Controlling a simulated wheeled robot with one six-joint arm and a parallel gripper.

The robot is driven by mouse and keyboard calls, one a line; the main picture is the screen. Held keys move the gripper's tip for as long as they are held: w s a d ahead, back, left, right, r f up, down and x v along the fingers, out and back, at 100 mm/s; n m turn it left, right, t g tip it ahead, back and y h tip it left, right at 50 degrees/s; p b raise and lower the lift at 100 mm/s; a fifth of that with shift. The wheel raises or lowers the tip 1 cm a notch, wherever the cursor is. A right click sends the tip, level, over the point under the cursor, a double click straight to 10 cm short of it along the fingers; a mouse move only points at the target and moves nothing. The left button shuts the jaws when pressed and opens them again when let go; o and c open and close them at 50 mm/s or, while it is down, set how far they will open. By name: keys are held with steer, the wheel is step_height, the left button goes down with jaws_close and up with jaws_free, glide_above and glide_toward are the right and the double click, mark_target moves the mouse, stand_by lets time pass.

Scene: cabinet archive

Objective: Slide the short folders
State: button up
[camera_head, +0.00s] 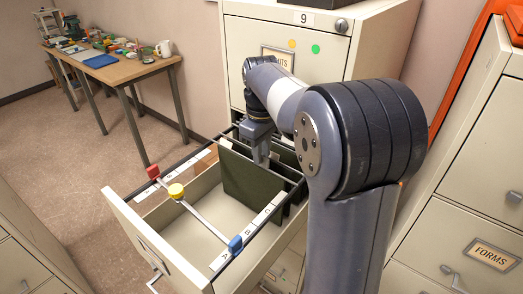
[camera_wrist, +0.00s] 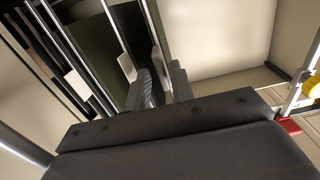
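Dark green hanging folders (camera_head: 250,182) stand in the back part of the open drawer, between its side rails; they also show in the wrist view (camera_wrist: 97,40). The front one shows its broad face. Brown-tan folders or dividers (camera_head: 207,157) sit at the drawer's left side, partly hidden. My gripper (camera_head: 261,158) points down at the top edge of the front green folder. In the wrist view its two fingers (camera_wrist: 162,88) are close together with a narrow gap. A pale strip shows near the gap; whether the fingers grip anything is unclear.
The drawer (camera_head: 165,240) has an empty front part. A bar with red (camera_head: 153,172), yellow (camera_head: 176,191) and blue (camera_head: 235,244) markers crosses it. Lettered tabs line the rails. Cabinet 9 (camera_head: 300,40) rises behind; another cabinet (camera_head: 480,205) stands right. A cluttered table (camera_head: 125,70) is far left.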

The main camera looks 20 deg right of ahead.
steer(key=shift+o, duration=0.8)
step_height(320, 180, up, 11)
steer(key=shift+f, duration=0.1)
